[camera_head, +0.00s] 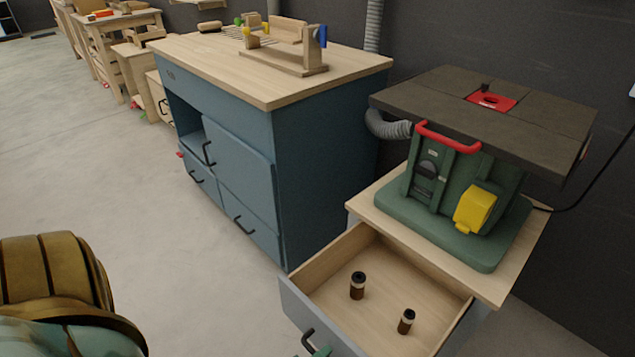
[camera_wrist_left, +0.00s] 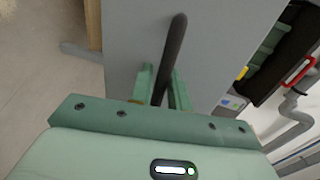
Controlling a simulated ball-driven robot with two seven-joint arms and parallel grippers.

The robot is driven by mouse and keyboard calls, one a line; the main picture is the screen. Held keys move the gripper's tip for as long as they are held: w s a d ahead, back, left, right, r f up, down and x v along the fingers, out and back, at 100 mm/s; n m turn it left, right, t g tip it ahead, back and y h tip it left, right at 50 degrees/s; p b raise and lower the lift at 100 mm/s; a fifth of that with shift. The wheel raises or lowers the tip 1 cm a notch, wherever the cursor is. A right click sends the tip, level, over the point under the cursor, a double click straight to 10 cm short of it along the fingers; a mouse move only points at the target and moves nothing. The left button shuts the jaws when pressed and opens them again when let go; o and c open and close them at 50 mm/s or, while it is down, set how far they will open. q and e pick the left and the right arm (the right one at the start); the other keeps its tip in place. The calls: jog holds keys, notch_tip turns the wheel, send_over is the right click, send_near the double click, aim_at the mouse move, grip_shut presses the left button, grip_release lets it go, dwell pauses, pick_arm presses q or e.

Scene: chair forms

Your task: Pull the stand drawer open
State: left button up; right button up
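The stand drawer (camera_head: 375,265) is pulled out from under the wooden top of the stand (camera_head: 365,205), with its inside showing. Two small dark bottles with light bands, one on the left (camera_head: 357,286) and one on the right (camera_head: 406,321), stand upright in it. Its grey front carries a dark bar handle (camera_head: 308,342), which also shows in the left wrist view (camera_wrist_left: 174,45). My left gripper (camera_wrist_left: 162,88) has a green finger on each side of this handle, close against it. In the head view only a green bit of the gripper shows at the bottom edge. My right gripper is out of view.
A green machine (camera_head: 450,185) with a dark table top (camera_head: 480,100) and red handle stands on the stand. A blue cabinet (camera_head: 325,150) with a wooden top is close on the left. The grey floor (camera_head: 190,275) in front is clear.

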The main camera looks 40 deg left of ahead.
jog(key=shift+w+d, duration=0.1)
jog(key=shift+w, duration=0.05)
